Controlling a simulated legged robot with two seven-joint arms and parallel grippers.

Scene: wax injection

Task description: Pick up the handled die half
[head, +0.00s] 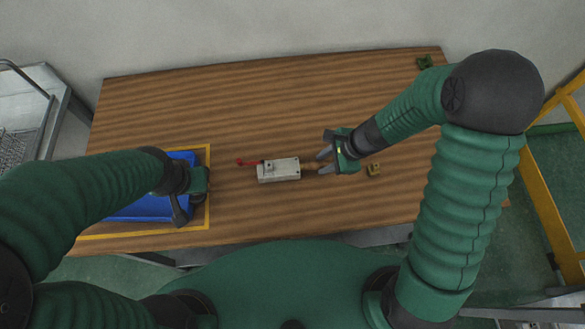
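A silver metal die block (278,170) lies near the middle of the wooden table. The seam between the die halves cannot be made out.
A yellow outline (208,157) on the table surrounds the tray. A small brass-coloured part (374,169) lies right of the die, close to my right gripper. A green object (424,62) sits at the far right corner. The back of the table (250,95) is clear.

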